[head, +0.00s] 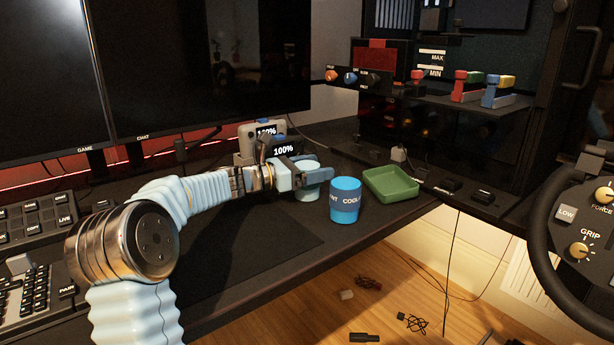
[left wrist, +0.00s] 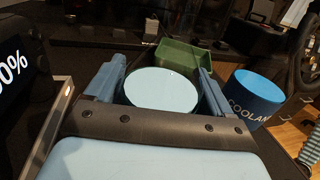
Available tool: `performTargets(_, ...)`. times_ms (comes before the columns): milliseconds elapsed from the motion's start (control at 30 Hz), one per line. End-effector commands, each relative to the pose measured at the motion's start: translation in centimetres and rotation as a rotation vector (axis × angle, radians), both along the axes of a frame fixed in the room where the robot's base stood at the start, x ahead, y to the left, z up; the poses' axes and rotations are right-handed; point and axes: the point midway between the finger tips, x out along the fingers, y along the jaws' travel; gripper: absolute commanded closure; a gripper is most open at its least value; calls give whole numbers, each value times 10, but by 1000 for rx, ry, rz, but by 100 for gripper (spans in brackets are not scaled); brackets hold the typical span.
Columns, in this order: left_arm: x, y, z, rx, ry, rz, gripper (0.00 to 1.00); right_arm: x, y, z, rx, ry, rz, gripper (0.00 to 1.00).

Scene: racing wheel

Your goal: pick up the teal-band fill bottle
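A bottle with a pale teal round top (head: 308,192) stands upright on the dark desk, partly hidden by my left gripper. Its round top fills the middle of the left wrist view (left wrist: 162,90). My left gripper (head: 312,174) has one finger on each side of it, with a narrow dark gap beside the top; contact is not clear. A blue bottle marked COOLANT (head: 345,200) stands just right of it, and also shows in the left wrist view (left wrist: 252,98). My right gripper is not in view.
A green tray (head: 391,185) lies right of the blue bottle, near the desk's front edge. Small devices with 100% screens (head: 284,150) stand behind my gripper. Monitors (head: 210,70) stand at the back, and a steering wheel (head: 560,240) is at the right.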

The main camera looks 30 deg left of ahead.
Motion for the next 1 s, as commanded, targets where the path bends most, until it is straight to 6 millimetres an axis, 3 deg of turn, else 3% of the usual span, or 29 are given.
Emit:
performTargets(33, 0, 0, 0, 0, 0, 0, 26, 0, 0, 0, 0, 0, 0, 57)
performTargets(333, 0, 0, 1, 0, -1, 0, 69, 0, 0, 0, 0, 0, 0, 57)
performTargets(633, 0, 0, 11, 1, -4, 0, 70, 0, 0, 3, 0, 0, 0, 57)
performTargets(1000, 0, 0, 86, 1, -3, 0, 70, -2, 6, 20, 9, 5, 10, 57)
